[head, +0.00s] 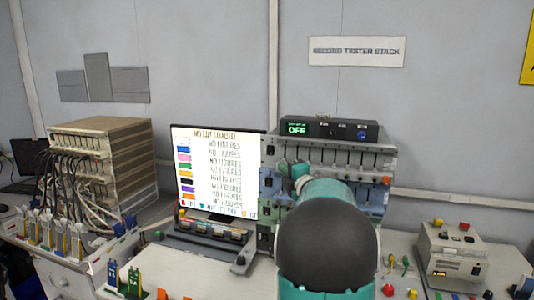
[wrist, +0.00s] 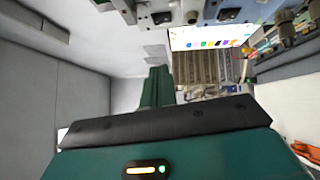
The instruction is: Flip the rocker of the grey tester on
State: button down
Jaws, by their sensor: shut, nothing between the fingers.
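The tester stack (head: 335,147) with a grey frame and several slots stands right of centre in the head view. A dark box (head: 330,130) on top of it shows a green OFF readout. Small black switch-like parts, one of them a black rocker-like piece (wrist: 162,17), show at the top of the wrist view; I cannot tell which is the rocker or how it is set. My gripper (wrist: 158,72) is shut and empty, with its green fingers together below these parts. In the head view my teal arm covers the lower middle of the stack and hides most of the gripper.
A lit monitor (head: 217,172) stands just left of the stack. A tan rack (head: 105,165) with many cables is at the far left. The back wall is close behind.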

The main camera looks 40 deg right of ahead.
jog(key=shift+w+d, duration=0.1)
jog(key=shift+w, duration=0.05)
send_near(268, 147)
jog(key=w+a, duration=0.2)
jog(key=w, duration=0.3)
jog(key=shift+w+d, duration=0.15)
jog(key=shift+d, duration=1.1)
jog(key=shift+w+d, duration=0.3)
jog(key=shift+d, duration=0.2)
jog(key=shift+r, duration=0.1)
jog(key=shift+w+d+r, duration=0.15)
